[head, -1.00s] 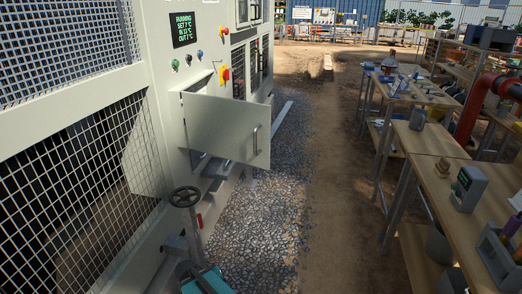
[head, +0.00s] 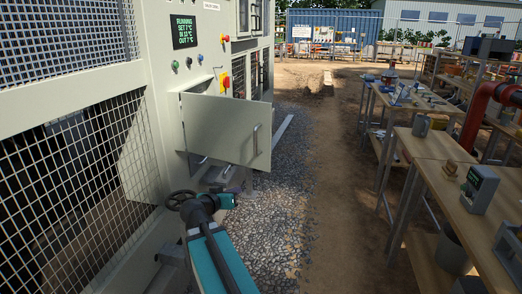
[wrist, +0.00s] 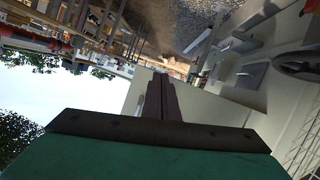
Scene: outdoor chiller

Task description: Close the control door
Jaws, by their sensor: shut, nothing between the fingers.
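The control door (head: 222,130) is a pale grey-green panel on the chiller's front. It stands swung open, with a bar handle (head: 256,140) near its free edge on the right. The opening behind it is mostly hidden by the door. My gripper (head: 238,189) is below the door in the head view, small and partly hidden by my wrist. In the wrist view my gripper (wrist: 160,92) shows its dark fingers together and empty, in front of a pale panel that appears to be the door (wrist: 205,105). I cannot tell whether they touch it.
Gravel (head: 285,180) and a dirt path lie to the right. Workbenches (head: 435,148) with tools line the right side.

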